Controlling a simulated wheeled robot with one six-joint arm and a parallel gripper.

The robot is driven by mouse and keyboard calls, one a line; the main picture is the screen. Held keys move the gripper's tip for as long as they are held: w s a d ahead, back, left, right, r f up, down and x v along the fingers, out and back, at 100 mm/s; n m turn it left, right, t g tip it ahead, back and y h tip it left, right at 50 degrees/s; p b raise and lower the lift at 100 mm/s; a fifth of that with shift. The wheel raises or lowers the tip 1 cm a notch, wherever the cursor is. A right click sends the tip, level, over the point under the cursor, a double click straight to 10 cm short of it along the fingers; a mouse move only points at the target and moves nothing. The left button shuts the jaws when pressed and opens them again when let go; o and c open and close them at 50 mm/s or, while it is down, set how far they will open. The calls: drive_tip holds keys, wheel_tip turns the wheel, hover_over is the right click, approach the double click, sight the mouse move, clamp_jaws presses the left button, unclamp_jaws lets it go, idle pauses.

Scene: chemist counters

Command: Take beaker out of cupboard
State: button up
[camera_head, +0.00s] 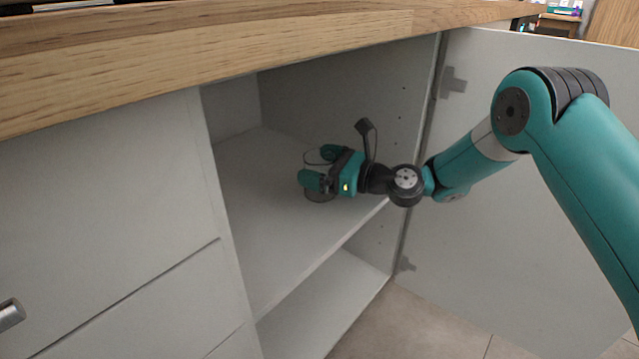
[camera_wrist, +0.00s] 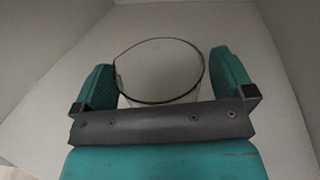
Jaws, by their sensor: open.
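The clear glass beaker (camera_head: 318,195) stands upright on the upper shelf inside the open cupboard (camera_head: 275,215). My gripper (camera_head: 316,167) reaches into the cupboard with its teal fingers on either side of the beaker. In the wrist view the beaker (camera_wrist: 160,70) shows its dark round rim between the two fingers of my gripper (camera_wrist: 165,80). The left finger is close to the rim, and the right finger is near it too. The jaws are open. The beaker's lower part is hidden behind the gripper's body in the wrist view.
The cupboard door (camera_head: 520,190) stands open at the right, behind my arm. A wooden worktop (camera_head: 200,60) runs above the opening. White drawers (camera_head: 110,220) are at the left, with a metal handle (camera_head: 10,314). The lower compartment (camera_head: 320,305) looks empty.

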drive_tip(key=c, duration=0.9)
